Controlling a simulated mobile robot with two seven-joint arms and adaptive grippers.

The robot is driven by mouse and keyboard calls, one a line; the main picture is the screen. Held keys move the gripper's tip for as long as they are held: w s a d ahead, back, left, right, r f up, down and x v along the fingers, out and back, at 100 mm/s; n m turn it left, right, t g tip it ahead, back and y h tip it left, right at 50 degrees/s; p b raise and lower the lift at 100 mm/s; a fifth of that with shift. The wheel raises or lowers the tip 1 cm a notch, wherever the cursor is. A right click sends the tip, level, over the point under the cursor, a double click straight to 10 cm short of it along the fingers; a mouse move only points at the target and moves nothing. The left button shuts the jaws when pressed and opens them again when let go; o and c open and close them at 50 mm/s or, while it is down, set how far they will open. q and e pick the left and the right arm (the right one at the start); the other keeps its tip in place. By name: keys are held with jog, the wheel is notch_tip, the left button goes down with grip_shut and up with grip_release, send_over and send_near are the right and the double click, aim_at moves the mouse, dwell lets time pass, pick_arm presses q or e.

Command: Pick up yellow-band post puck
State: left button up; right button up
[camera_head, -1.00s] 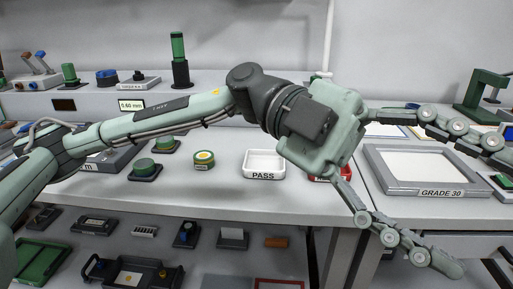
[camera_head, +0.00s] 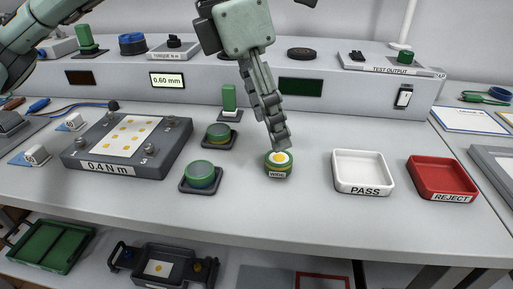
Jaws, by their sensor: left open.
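A round green puck (camera_head: 279,169) with a yellow band, a yellow spot on its pale top and a WIDE label sits on the bench, left of the PASS tray. Two more round green pucks, one nearer (camera_head: 200,174) and one farther (camera_head: 218,133), sit on dark square bases to its left. I cannot tell for sure which one has a post. My left gripper (camera_head: 278,138) points down just behind and above the WIDE puck, its fingers seen almost edge-on and overlapping. It is open, and nothing shows between its fingers. My right gripper is out of view.
A white PASS tray (camera_head: 363,190) and a red REJECT tray (camera_head: 452,196) stand to the right. A dark 0.4 N m plate (camera_head: 97,170) lies at the left. A raised grey console (camera_head: 330,92) runs behind. The bench front is clear.

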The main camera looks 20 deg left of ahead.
aim_at(278, 157)
pick_arm(q)
jog(key=x, duration=0.5)
jog(key=a+x, duration=0.1)
jog(key=x, duration=0.1)
jog(key=shift+w+d+f+p, duration=0.1)
jog(key=shift+w+f+p, duration=0.2)
jog(key=shift+w, duration=0.1)
jog(key=shift+r, duration=0.1)
jog(key=shift+c, duration=0.6)
jog(key=c, duration=1.2)
jog(key=shift+o, duration=0.2)
